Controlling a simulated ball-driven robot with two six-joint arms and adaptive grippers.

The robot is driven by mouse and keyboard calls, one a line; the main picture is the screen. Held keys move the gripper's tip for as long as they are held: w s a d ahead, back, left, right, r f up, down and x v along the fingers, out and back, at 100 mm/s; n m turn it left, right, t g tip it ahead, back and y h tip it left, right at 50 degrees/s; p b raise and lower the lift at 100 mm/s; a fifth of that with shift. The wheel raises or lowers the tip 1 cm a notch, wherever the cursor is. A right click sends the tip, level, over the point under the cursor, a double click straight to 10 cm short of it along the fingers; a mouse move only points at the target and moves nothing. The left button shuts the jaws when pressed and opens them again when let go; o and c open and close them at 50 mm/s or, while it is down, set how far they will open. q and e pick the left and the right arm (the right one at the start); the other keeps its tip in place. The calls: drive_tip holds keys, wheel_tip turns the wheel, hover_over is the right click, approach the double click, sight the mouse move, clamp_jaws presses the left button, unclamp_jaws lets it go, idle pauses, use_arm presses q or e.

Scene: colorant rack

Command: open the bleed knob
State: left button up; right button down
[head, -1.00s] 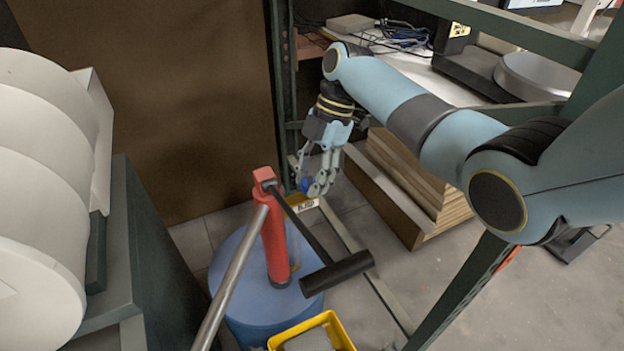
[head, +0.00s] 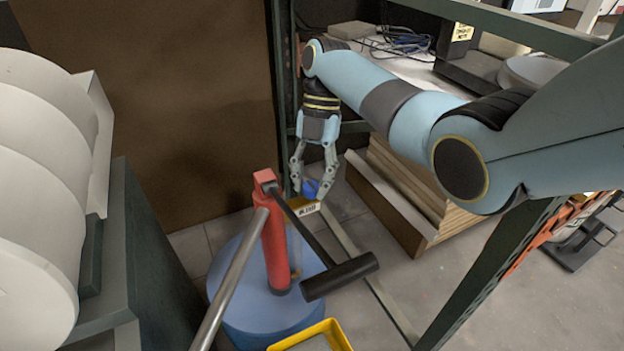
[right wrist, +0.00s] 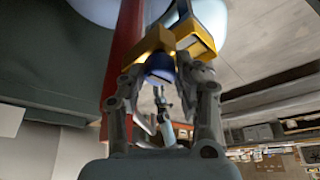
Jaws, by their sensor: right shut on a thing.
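The bleed knob (head: 311,188) is small and blue. It sits by a yellow-brass block with a white label (head: 305,208), beside the red pump cylinder (head: 273,240). My right gripper (head: 311,192) reaches down from above with its two fingers on either side of the knob, shut on it. In the right wrist view the blue knob (right wrist: 160,67) lies between the fingertips, in front of the yellow block (right wrist: 158,44). The red cylinder (right wrist: 124,45) runs close by on the left. My left gripper is not in view.
A T-shaped black handle (head: 340,276) sticks out from the pump. The pump stands on a blue drum (head: 250,305). A yellow bin (head: 325,333) is in front. Stacked boards (head: 410,195) and green rack posts stand to the right. White rolls (head: 40,190) are at left.

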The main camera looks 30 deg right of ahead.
drive_tip(key=c, duration=0.9)
unclamp_jaws()
drive_tip(key=shift+c, duration=0.2)
drive_tip(key=v, duration=0.7)
drive_tip(key=shift+r, duration=0.25)
drive_tip(key=shift+d, duration=0.15)
